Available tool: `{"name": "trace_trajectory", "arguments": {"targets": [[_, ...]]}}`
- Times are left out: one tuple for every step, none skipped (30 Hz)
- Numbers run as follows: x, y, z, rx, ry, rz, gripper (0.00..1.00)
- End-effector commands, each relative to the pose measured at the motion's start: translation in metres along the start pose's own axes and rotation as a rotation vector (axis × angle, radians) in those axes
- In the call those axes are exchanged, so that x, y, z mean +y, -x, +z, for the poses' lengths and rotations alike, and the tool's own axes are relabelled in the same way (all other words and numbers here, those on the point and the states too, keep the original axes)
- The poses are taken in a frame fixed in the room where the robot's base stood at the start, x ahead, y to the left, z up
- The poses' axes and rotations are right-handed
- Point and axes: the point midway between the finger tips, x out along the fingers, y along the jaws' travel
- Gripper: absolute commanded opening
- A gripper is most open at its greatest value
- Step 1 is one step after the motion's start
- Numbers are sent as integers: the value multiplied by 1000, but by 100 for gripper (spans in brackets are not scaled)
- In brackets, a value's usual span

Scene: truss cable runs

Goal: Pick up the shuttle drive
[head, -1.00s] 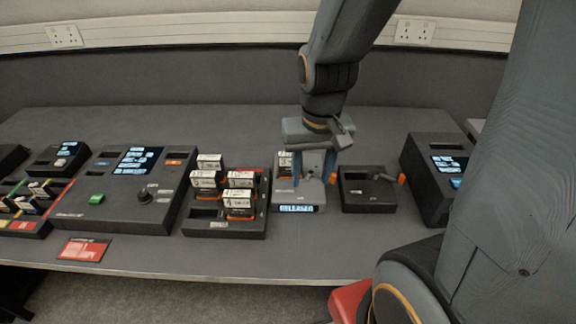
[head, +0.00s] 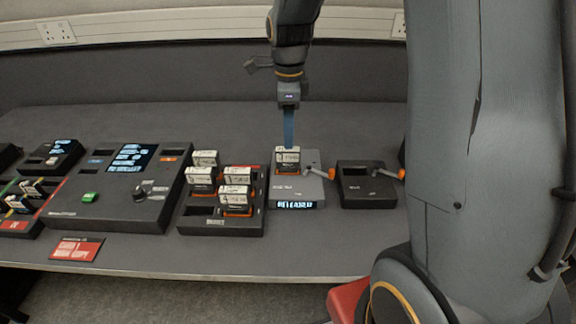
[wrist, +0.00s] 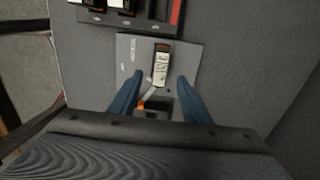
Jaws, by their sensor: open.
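The likely shuttle drive, a white-labelled cartridge (head: 287,158) with an orange base, stands upright in a grey dock (head: 284,190) whose screen reads "RELEASED". Its label and top show in the wrist view (wrist: 161,66). My gripper (head: 288,143) points down over the dock, seen edge-on, its blue finger just above or behind the cartridge. In the wrist view, the two fingers (wrist: 160,77) are spread apart with nothing held between them, and the cartridge shows between and beyond their tips. I cannot tell the exact height gap. A lever with an orange knob (head: 331,173) sits at the dock's right.
A black rack (head: 222,227) with several similar cartridges stands left of the dock. A black unit (head: 367,194) with an orange-knobbed lever stands to the right. A large console (head: 120,210) is further left, with a red card (head: 72,249) in front. The table behind is clear.

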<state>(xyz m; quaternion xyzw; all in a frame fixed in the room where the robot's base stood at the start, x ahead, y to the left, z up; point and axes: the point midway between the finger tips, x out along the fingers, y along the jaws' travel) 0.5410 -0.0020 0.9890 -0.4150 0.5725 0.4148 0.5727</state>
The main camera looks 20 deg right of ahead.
Motion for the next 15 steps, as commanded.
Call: {"name": "trace_trajectory", "arguments": {"targets": [[1, -6, 0, 1, -2, 3, 44], [1, -9, 0, 1, -2, 4, 44], [1, -13, 0, 1, -1, 4, 44], [1, -16, 0, 1, -1, 3, 44], [1, -19, 0, 1, 0, 3, 44], [1, -22, 0, 1, 0, 4, 44], [1, -24, 0, 1, 0, 3, 44], [1, -26, 0, 1, 1, 3, 44], [1, -29, 0, 1, 1, 3, 44], [2, -33, 0, 2, 1, 5, 44], [2, -37, 1, 2, 1, 5, 44], [1, -42, 1, 2, 1, 5, 44], [1, -46, 1, 2, 1, 5, 44], [1, -49, 2, 1, 1, 4, 44], [1, -54, 2, 1, 1, 5, 44]]}}
